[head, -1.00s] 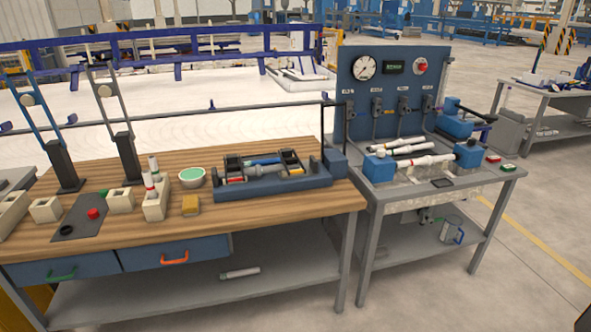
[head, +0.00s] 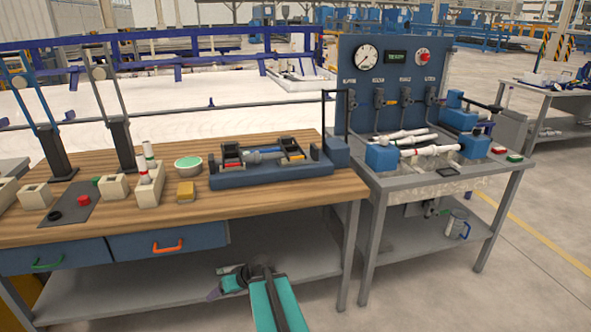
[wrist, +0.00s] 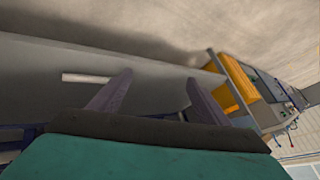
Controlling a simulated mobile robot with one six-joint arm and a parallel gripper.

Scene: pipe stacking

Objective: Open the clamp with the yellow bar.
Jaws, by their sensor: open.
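A blue clamp fixture (head: 270,178) lies on the wooden bench top, with a dark clamp at each end and a grey-blue pipe-like piece between them. The right clamp (head: 292,146) has a small orange-yellow bar (head: 296,157) at its front. The left clamp (head: 231,152) has a red bar (head: 232,166). Whether either clamp is open is too small to tell. My gripper (head: 218,281) is below the bench top, in front of the lower shelf, well away from the clamps. In the wrist view its purple fingers (wrist: 160,78) are apart and empty.
A white pipe (wrist: 86,78) lies on the lower shelf. The bench front has drawers with a green handle (head: 48,264) and an orange handle (head: 167,245). A bowl (head: 188,165) and yellow block (head: 186,191) stand left of the fixture. A test station (head: 395,90) adjoins at right.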

